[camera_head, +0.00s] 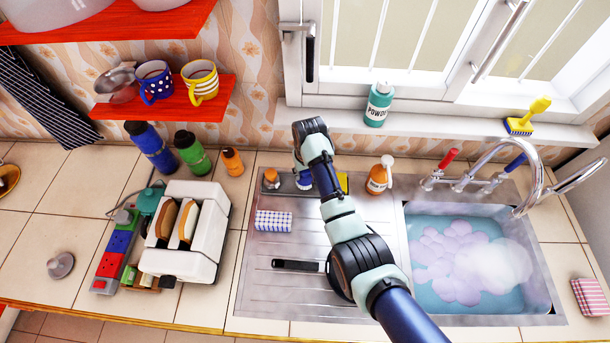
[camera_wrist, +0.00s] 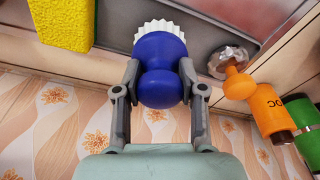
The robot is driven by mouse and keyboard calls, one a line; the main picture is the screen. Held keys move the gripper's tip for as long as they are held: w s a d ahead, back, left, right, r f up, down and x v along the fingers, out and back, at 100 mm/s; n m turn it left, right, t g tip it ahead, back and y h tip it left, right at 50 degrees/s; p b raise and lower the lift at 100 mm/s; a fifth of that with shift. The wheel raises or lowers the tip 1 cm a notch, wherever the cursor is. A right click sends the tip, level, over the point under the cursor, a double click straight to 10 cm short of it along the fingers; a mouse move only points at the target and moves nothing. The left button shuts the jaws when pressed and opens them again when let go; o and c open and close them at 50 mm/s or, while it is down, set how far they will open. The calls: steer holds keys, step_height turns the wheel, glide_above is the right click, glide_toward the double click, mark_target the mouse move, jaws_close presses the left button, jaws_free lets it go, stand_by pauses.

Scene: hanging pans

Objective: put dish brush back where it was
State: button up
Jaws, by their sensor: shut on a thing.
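The dish brush (camera_wrist: 160,62) has a rounded blue handle and white bristles. In the wrist view it sits between the two grey fingers of my gripper (camera_wrist: 160,84), which are shut on its blue handle. The bristles point toward the metal drainboard. In the head view a small part of the blue brush (camera_head: 303,181) shows beside my arm at the back of the drainboard (camera_head: 270,245). My arm hides most of the gripper there. I cannot tell whether the bristles touch the surface.
An orange-handled scrubber (camera_wrist: 238,86) stands close beside the brush. A yellow sponge (camera_wrist: 62,20) lies on its other side. An orange soap bottle (camera_head: 377,180) stands near the sink (camera_head: 480,310). A toaster (camera_head: 215,215) stands left of the drainboard.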

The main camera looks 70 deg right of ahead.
steer(key=shift+f, duration=1.05)
steer(key=shift+f, duration=0.2)
steer(key=o, duration=1)
steer(key=r, duration=0.4)
steer(key=s+a+r+p, duration=0.1)
steer(key=r, duration=0.3)
steer(key=r+p, duration=0.1)
steer(key=r, duration=0.3)
steer(key=shift+s+a+r, duration=0.15)
steer(key=shift+a+r, duration=0.05)
